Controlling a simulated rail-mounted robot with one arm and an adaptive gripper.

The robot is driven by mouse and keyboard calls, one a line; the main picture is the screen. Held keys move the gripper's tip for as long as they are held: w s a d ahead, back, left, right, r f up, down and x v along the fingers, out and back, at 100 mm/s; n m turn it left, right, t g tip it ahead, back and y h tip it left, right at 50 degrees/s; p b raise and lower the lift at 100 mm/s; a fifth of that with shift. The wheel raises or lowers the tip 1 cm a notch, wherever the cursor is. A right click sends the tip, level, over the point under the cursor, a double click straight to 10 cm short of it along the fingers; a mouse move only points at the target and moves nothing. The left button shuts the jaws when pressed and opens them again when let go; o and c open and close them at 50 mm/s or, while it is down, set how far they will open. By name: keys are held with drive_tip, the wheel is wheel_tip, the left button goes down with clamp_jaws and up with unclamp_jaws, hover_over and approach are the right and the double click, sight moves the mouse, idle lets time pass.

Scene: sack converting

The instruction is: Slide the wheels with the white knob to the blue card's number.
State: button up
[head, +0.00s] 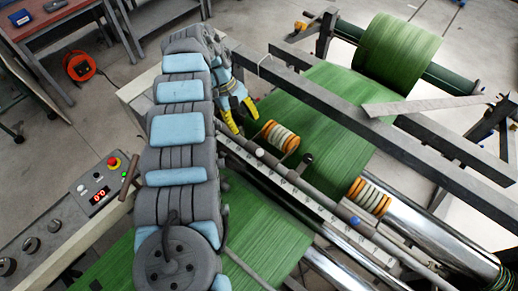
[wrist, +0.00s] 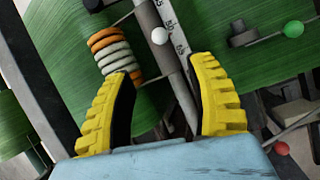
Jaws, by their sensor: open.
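A set of orange and white wheels (head: 280,137) sits on a bar over the green web, beside the white knob (head: 259,153). In the wrist view the wheels (wrist: 113,50) are at upper left and the white knob (wrist: 159,35) lies ahead, between the fingertips' lines. My gripper (head: 241,117) has yellow fingers and hovers just behind the knob; it is open and empty in the wrist view (wrist: 166,68). A pale scale strip (head: 308,203) runs along the bar; its numbers are too small to read. I cannot make out a blue card with a number.
A second wheel set (head: 369,197) is farther right on the bar, near a blue-grey knob (head: 354,221). A black knob (head: 307,159) stands between. A green roll (head: 396,50) and grey frame beams lie behind. A control panel (head: 100,184) is at left; a small blue item (head: 20,18) lies on a desk.

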sight(258, 150)
drive_tip(key=p+x, duration=0.2)
drive_tip(key=x, duration=1.1)
drive_tip(key=shift+d+f, duration=0.1)
drive_tip(key=shift+f, duration=0.05)
